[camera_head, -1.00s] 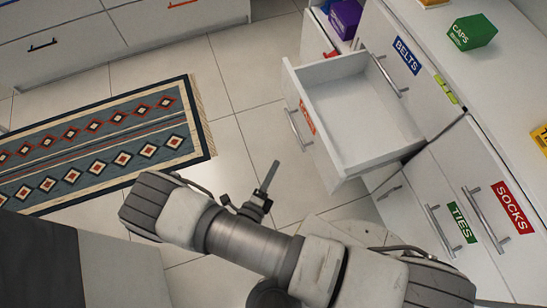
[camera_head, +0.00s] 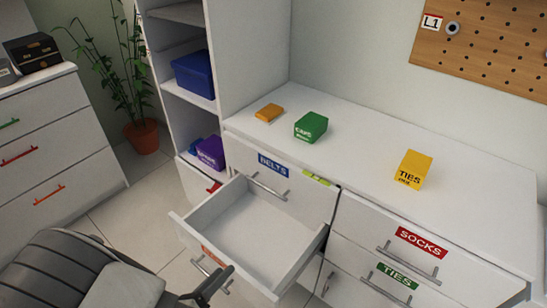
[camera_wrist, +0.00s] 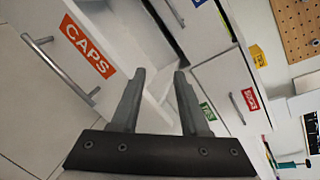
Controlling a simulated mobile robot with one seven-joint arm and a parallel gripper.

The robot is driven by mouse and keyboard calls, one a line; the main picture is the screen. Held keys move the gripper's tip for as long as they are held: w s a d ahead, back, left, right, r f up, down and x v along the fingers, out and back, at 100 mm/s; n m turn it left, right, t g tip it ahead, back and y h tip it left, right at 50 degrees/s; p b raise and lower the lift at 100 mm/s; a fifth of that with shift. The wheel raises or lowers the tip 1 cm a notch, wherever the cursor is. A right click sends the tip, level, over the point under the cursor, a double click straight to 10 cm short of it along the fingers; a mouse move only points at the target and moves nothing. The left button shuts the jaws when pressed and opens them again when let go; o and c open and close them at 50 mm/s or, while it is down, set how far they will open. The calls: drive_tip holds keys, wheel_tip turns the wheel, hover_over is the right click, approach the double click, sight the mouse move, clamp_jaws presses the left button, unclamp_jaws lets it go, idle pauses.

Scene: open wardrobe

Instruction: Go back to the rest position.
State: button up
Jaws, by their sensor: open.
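My gripper (camera_wrist: 160,72) is open in the wrist view, with its two fingers apart and nothing between them. In the head view my arm fills the lower left corner, and a dark finger of the gripper shows near the front of the pulled-out drawer (camera_head: 185,223). That drawer is empty and bears an orange CAPS label, which reads clearly in the wrist view (camera_wrist: 88,45). In the head view the finger overlaps the drawer front's lower edge; I cannot tell whether they touch.
Blue (camera_head: 194,74) and purple (camera_head: 210,152) boxes sit in the shelf unit. A plant (camera_head: 142,135) and another cabinet (camera_head: 55,150) stand left.

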drive_tip(key=d+r+m+g+y, duration=0.5)
drive_tip(key=d+r+m+g, duration=0.6)
drive_tip(key=d+r+m, duration=1.6)
drive_tip(key=s+r+m+t+y, duration=0.3)
drive_tip(key=s+r+m+t, duration=0.15)
drive_tip(key=m, duration=0.85)
wheel_tip(320, 180, up, 17)
drive_tip(key=p, duration=1.6)
drive_tip(key=shift+w+n+p, duration=0.25)
drive_tip(key=shift+n+p, duration=0.15)
drive_tip(key=shift+g, duration=0.25)
